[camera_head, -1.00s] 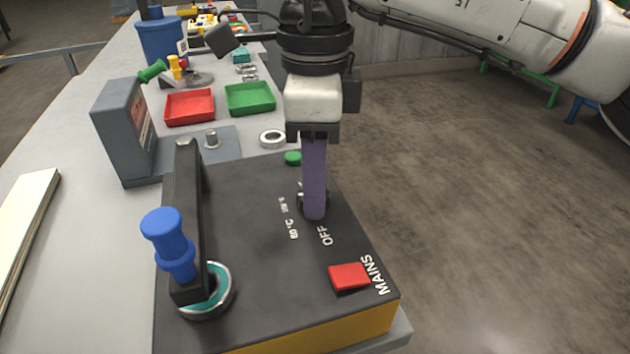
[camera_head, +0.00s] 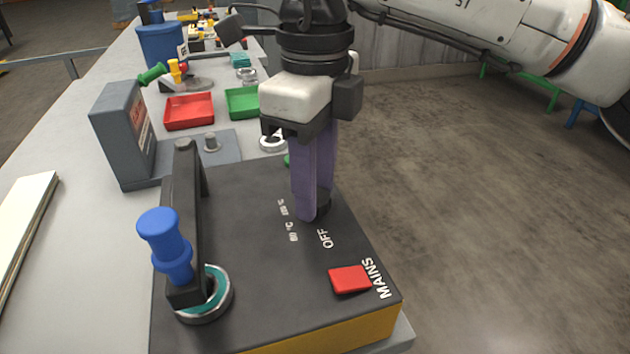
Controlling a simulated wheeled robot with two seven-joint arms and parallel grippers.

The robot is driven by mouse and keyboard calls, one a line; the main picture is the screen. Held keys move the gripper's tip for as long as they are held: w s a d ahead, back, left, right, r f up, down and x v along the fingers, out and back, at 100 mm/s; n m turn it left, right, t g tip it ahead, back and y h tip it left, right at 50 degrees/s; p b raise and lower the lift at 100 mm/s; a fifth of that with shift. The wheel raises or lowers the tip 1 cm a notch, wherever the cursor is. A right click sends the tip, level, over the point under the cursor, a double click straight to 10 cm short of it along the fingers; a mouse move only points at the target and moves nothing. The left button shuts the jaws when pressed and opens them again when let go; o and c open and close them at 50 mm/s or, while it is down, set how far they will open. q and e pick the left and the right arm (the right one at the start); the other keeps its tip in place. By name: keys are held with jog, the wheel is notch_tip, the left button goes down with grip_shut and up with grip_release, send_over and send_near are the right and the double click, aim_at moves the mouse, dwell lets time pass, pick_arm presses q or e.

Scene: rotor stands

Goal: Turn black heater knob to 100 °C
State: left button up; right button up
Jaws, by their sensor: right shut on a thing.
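The black heater box (camera_head: 255,270) stands on the bench with white markings on top, among them "OFF" and "MAINS". My right gripper (camera_head: 312,212) points down at the box with its purple fingers shut on the black heater knob (camera_head: 324,203). The fingers hide most of the knob, and its pointer cannot be read. The temperature marks (camera_head: 287,220) lie just left of the knob and are partly hidden and hard to read. My left gripper is not in view.
A red mains switch (camera_head: 349,279) sits near the box's front right corner. A black arm with a blue handle (camera_head: 165,245) and a ring (camera_head: 207,298) stand on the left side. Red (camera_head: 189,110) and green (camera_head: 243,102) trays lie behind.

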jog(key=shift+r, duration=0.1)
jog(key=o, duration=1)
jog(key=shift+o, duration=0.2)
notch_tip(320, 180, up, 10)
jog(key=p, duration=0.1)
jog(key=shift+r, duration=0.15)
